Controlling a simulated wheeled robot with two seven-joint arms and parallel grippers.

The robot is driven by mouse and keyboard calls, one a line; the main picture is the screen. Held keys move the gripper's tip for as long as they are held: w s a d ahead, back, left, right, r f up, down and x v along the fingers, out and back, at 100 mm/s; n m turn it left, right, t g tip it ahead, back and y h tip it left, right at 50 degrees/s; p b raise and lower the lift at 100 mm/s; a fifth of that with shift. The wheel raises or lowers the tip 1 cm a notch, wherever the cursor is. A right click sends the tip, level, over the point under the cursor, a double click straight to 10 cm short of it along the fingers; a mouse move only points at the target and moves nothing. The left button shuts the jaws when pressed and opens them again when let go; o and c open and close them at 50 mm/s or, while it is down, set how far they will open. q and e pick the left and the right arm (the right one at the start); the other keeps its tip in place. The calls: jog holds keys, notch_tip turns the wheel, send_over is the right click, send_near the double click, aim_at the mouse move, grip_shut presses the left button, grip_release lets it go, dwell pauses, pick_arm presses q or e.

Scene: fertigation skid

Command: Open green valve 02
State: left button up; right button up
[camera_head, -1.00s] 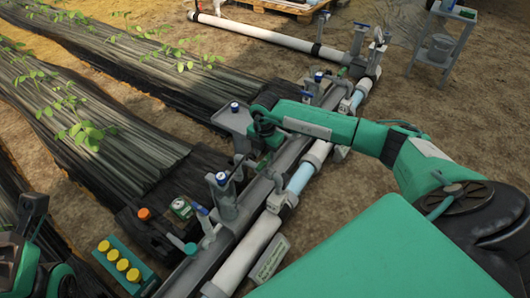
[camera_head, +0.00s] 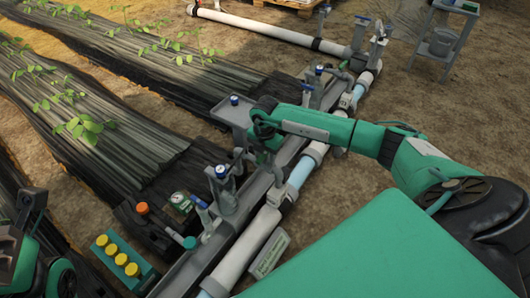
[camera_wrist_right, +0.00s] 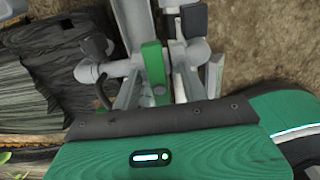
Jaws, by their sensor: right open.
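A green valve lever (camera_wrist_right: 154,66) stands upright in the right wrist view, between the dark finger pads of my right gripper (camera_wrist_right: 143,40). The pads are apart on either side of it, and the jaws are open. I cannot see firm contact with the lever. In the head view my right gripper (camera_head: 264,152) reaches down over the pipe rack, and the wrist hides most of the valve. No number 02 is legible. At the left edge of the head view part of my left arm shows dark and green; its fingers are not clear.
Blue-topped valves (camera_head: 221,172) stand nearby along the white pipe (camera_head: 245,250). A gauge (camera_head: 180,201), an orange knob (camera_head: 142,208) and a green box with several yellow buttons (camera_head: 122,260) lie at lower left. A grey cart (camera_head: 445,40) stands back right on bare soil.

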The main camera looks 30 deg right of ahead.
grip_shut()
jog(key=n, duration=0.4)
jog(key=shift+r+n, duration=0.1)
jog(key=shift+n, duration=0.2)
jog(key=n, duration=0.4)
jog(key=shift+n, duration=0.3)
jog(key=n, duration=0.5)
jog(key=shift+n, duration=0.3)
jog(key=n, duration=0.4)
jog(key=shift+n, duration=0.3)
jog(key=shift+o, duration=0.2)
grip_release()
